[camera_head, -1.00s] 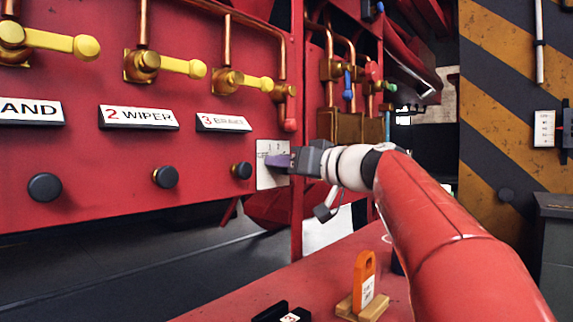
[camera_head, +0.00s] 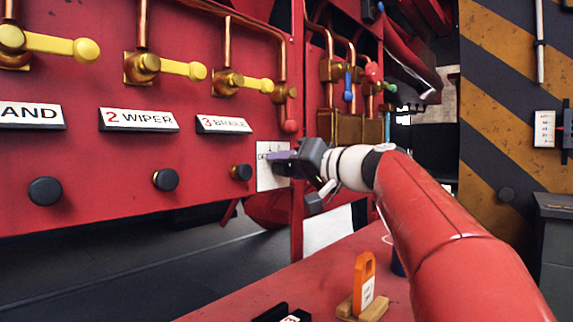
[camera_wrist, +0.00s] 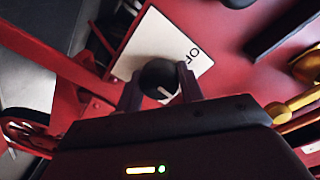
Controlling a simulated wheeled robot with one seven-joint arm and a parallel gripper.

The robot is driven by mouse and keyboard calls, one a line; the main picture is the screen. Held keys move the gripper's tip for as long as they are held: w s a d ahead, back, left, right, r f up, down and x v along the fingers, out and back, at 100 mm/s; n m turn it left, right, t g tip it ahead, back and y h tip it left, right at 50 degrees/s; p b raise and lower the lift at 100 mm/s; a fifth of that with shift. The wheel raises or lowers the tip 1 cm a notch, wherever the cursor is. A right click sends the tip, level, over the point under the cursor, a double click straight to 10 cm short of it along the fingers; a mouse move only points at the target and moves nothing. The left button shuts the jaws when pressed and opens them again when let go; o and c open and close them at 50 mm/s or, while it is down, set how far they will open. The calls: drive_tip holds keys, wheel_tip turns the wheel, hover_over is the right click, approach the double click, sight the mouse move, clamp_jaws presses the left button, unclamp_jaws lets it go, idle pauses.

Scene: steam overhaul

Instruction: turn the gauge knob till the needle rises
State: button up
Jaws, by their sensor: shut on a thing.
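A black round knob (camera_wrist: 160,78) with a white pointer line sits on a white plate (camera_wrist: 152,42) with partly hidden lettering beginning "OF". In the head view the plate (camera_head: 267,179) is on the red panel, right of the "3" label; the knob is hidden there behind my fingers. My gripper (camera_head: 280,158) is shut on the knob, one purple finger on either side, and its body is rolled and tilted. A white scale panel (camera_head: 544,129) with dark marks is on the striped wall at the right; I cannot make out a needle on it.
Yellow-handled valves (camera_head: 182,67) and black buttons (camera_head: 166,179) are on the red panel left of my gripper. Below, an orange tag (camera_head: 364,281) stands in a wooden holder on a red bench (camera_head: 325,268). Copper pipes and small valves (camera_head: 347,88) are above my wrist.

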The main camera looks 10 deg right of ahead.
drive_tip(key=shift+m, duration=1.2)
drive_tip(key=shift+f, duration=0.1)
drive_tip(key=o, duration=1)
drive_tip(key=shift+d, duration=0.1)
drive_tip(key=v, duration=0.7)
drive_tip(key=shift+s+d+b, duration=0.25)
drive_tip(key=shift+s+b, duration=0.1)
